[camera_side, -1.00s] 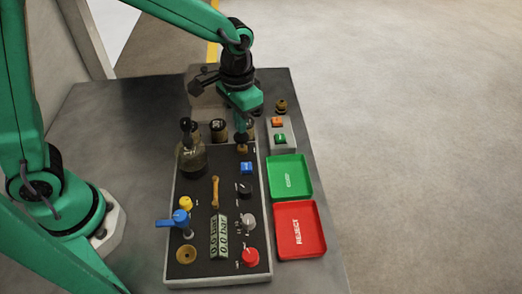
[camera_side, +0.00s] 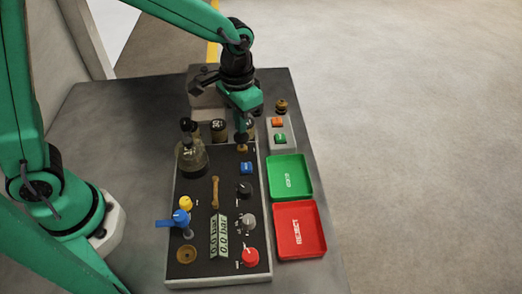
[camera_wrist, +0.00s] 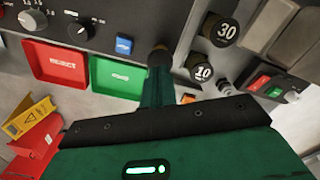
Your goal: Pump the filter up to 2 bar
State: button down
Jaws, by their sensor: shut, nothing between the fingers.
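My gripper (camera_side: 241,137) is shut and points down at the far right part of the dark panel (camera_side: 205,205). Its tip is right over a small brass knob (camera_side: 242,149), touching or nearly so; I cannot tell which. In the wrist view the shut fingers (camera_wrist: 158,62) end at the brass knob (camera_wrist: 158,48), which they partly hide. A digital display (camera_side: 219,236) on the panel seems to read 0.0 bar, with a smaller line too small to read. A smoky glass vessel (camera_side: 191,160) with a black top stands at the panel's far left; I cannot tell whether it is the filter.
A blue button (camera_side: 246,168), black knob (camera_side: 244,190), grey knob (camera_side: 248,222) and red knob (camera_side: 250,257) line the panel's right. Blue lever (camera_side: 175,219) at left. Green tray (camera_side: 306,187) and red tray (camera_side: 318,228) lie beside it. Weights marked 30 (camera_wrist: 221,29) and 10 (camera_wrist: 203,72) stand close by.

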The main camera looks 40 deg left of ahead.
aim_at(241, 135)
jog(key=shift+f, duration=1.7)
dwell(0.6)
jog(key=shift+r, duration=1.5)
jog(key=shift+f, duration=1.5)
jog(key=shift+r, duration=1.5)
